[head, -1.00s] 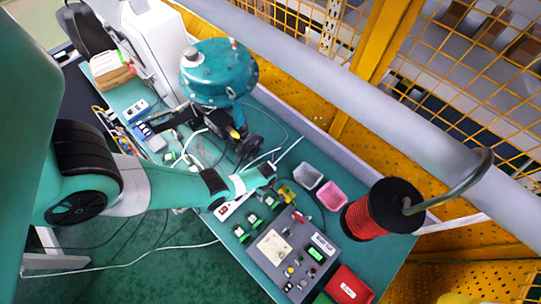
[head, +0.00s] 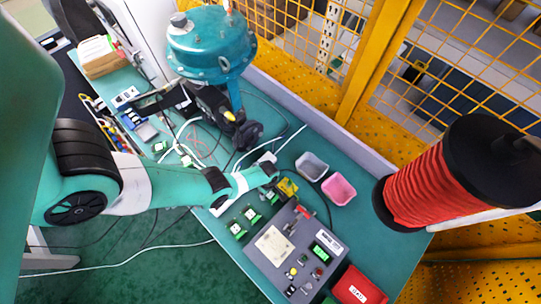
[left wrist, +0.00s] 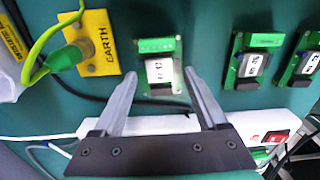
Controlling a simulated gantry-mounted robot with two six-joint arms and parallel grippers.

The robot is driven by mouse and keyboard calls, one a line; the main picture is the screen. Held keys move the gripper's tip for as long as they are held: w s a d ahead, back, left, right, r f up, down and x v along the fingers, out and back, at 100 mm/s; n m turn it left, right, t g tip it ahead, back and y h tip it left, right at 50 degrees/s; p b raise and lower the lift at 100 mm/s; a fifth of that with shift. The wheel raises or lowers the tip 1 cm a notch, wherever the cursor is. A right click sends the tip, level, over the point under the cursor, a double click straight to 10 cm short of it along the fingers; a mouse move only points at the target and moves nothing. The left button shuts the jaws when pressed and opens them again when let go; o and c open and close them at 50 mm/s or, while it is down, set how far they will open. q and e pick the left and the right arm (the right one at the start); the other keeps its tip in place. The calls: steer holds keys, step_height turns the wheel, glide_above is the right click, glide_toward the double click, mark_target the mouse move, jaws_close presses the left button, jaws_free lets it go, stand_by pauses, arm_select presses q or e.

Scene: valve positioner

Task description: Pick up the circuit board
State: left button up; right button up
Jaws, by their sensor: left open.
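Small green circuit boards with white-labelled dark parts are on the teal table. The nearest one (left wrist: 158,68) is just beyond and between the fingertips of my left gripper (left wrist: 160,76) in the left wrist view. The gripper is open, and no board is clamped. Two more boards (left wrist: 250,60) (left wrist: 305,62) sit to the right in that view. In the head view, my left gripper (head: 272,172) is over the table, near a row of boards (head: 252,214). Its fingertips are hard to make out there. My right gripper is out of view.
A white power strip (left wrist: 150,124) lies under the gripper, with a yellow EARTH block (left wrist: 100,45) and cable alongside. A grey control box (head: 262,265), grey bin (head: 311,166), pink bin (head: 339,188) and teal valve actuator (head: 210,45) stand nearby. A red spool (head: 430,190) is at right.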

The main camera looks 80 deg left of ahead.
arm_select(q)
steer(key=shift+f, duration=0.5)
steer(key=shift+r, duration=0.15)
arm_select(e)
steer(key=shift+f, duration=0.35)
